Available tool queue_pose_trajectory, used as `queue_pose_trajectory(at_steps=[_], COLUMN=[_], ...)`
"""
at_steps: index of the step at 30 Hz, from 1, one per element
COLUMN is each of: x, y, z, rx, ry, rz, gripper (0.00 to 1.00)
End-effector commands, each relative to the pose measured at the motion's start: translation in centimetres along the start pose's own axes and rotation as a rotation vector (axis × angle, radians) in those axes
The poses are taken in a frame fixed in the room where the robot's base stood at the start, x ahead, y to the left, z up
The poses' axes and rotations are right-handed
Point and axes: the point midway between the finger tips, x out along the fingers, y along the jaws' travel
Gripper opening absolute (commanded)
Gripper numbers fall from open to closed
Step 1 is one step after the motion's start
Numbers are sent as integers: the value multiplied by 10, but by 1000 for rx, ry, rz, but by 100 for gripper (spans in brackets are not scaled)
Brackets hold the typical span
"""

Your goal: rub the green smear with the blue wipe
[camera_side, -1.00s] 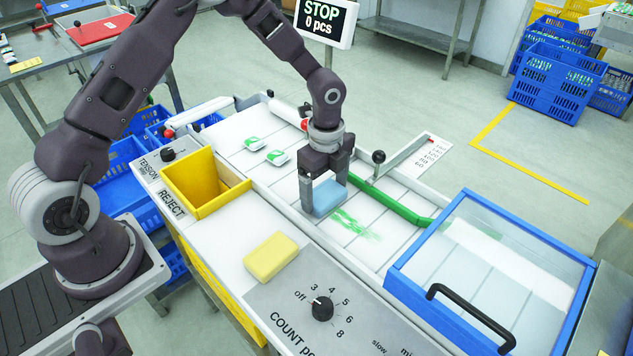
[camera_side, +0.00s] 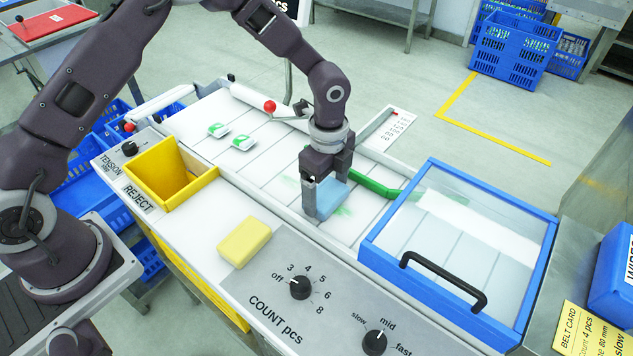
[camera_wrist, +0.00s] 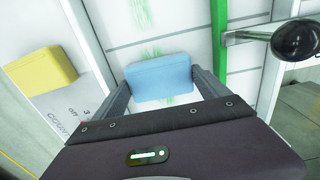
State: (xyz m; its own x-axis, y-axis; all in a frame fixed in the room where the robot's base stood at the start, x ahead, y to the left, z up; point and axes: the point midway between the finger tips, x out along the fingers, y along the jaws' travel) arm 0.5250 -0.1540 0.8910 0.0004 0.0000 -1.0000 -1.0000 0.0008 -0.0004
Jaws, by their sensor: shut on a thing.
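My gripper (camera_side: 325,200) is shut on the blue wipe (camera_side: 331,196), which sits between its two fingers at the white slatted belt (camera_side: 265,165). In the wrist view the blue wipe (camera_wrist: 160,78) lies between the fingers. The green smear (camera_side: 343,210) shows as faint streaks on the belt beside the wipe, with a pale trace to its upper left. In the wrist view green streaks (camera_wrist: 145,14) show beyond the wipe, with fainter green near it. The wipe hides part of the smear. I cannot tell for sure whether the wipe touches the belt.
A green guide rail (camera_side: 377,187) runs just right of my gripper. A blue-framed clear cover (camera_side: 455,250) stands farther right. A yellow sponge-like block (camera_side: 244,242) and the yellow reject bin (camera_side: 170,175) are at the left. Two green-and-white packs (camera_side: 243,142) lie up the belt.

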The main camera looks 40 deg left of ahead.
Motion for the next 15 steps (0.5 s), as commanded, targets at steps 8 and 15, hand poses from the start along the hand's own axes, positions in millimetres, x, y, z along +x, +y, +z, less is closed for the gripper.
queue_pose_trajectory(at_steps=[8,15], x=[0,0], y=[0,0], z=[-26,-48], rx=[1,2], ry=[1,1], rz=[0,0], gripper=[47,47])
